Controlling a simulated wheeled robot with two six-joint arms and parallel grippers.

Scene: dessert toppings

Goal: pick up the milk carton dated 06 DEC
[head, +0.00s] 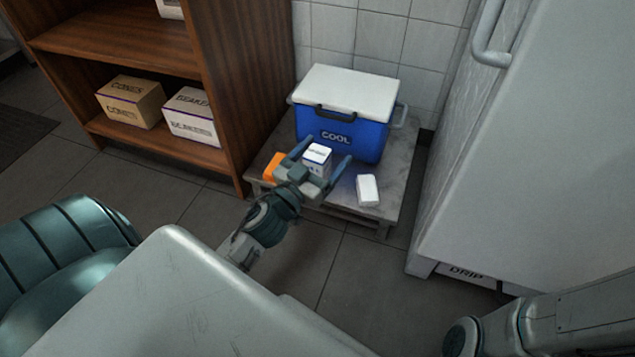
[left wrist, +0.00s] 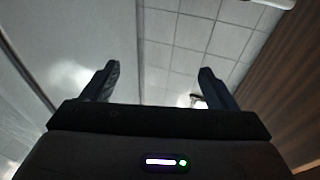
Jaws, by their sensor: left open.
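A small white carton (head: 317,157) with dark print on its top stands on the low grey stand, in front of the cooler; its date is too small to read. My left gripper (head: 324,155) is open, its two fingers spread to either side of this carton in the head view. I cannot tell whether they touch it. The left wrist view shows the open fingers (left wrist: 155,82) with no carton visible between them. Another white carton (head: 368,190) is to the right on the stand, with no date readable. My right gripper is out of view.
A blue cooler (head: 345,135) with a white lid stands behind the cartons. An orange item (head: 273,166) is left of my gripper. The stand (head: 400,180) is bordered by a wooden shelf (head: 235,90) and a large pale cabinet (head: 540,150).

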